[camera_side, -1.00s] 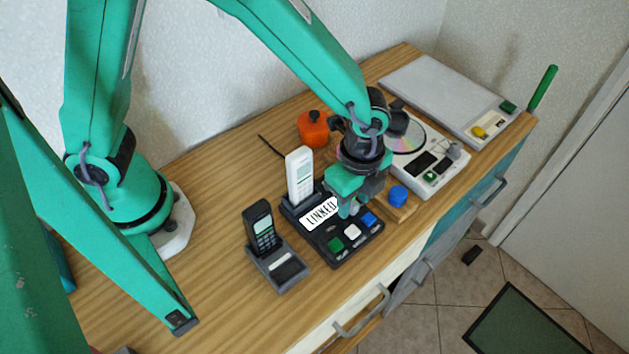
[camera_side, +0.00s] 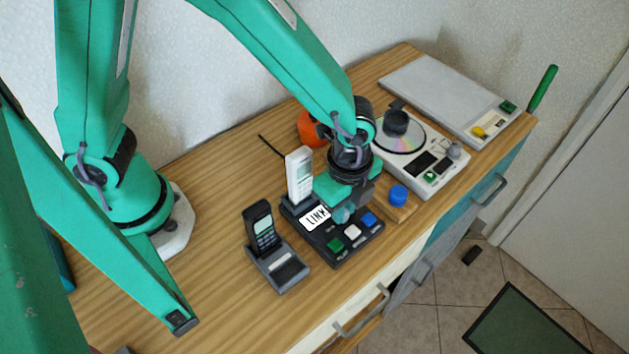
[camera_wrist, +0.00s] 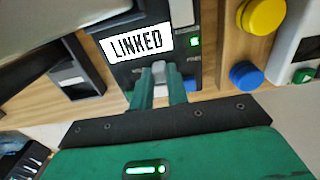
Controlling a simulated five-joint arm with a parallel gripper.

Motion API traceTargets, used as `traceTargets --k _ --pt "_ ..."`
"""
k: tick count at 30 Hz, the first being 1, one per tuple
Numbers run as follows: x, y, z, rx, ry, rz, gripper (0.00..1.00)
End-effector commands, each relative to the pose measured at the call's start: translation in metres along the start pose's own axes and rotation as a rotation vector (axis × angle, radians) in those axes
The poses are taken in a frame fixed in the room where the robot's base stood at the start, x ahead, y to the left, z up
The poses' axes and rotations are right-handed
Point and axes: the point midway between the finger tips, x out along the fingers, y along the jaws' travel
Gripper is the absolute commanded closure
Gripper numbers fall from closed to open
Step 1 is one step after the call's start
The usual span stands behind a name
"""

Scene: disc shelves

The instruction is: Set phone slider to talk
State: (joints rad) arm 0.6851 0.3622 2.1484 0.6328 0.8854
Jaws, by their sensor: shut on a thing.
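The black phone base (camera_side: 318,238) holds a white handset (camera_side: 299,173) upright at its back. Its white label reads LINKED in the wrist view (camera_wrist: 137,45); in the side view my arm covers part of it. Green (camera_side: 335,245), white (camera_side: 353,231) and blue (camera_side: 369,220) buttons line its front. My gripper (camera_side: 345,212) is low over the base, between label and buttons. In the wrist view its fingers (camera_wrist: 158,92) are shut on a small grey slider knob (camera_wrist: 158,70). Lettering beside the knob is partly hidden, so I cannot read its setting.
A dark handset in a grey cradle (camera_side: 278,272) stands to the left. A blue knob (camera_side: 398,195) and a disc player (camera_side: 440,178) stand to the right, with an orange pot (camera_side: 311,127) behind.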

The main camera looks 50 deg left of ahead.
Motion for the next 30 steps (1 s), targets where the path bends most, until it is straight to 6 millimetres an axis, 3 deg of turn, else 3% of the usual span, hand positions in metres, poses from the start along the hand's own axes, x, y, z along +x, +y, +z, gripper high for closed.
traceTargets --k 4,12,13,16,30 --pt "-0.0008 0.0106 -0.0006 0.002 0.002 -0.002 1.0" --pt "-0.0007 0.0131 -0.0004 0.004 -0.002 0.002 1.0" --pt "-0.0007 0.0132 -0.0004 0.005 -0.002 0.002 0.78" --pt "-0.0005 0.0128 -0.0002 0.004 -0.002 0.002 0.62" --pt "-0.0068 0.0106 -0.0004 0.001 0.002 -0.002 0.62"
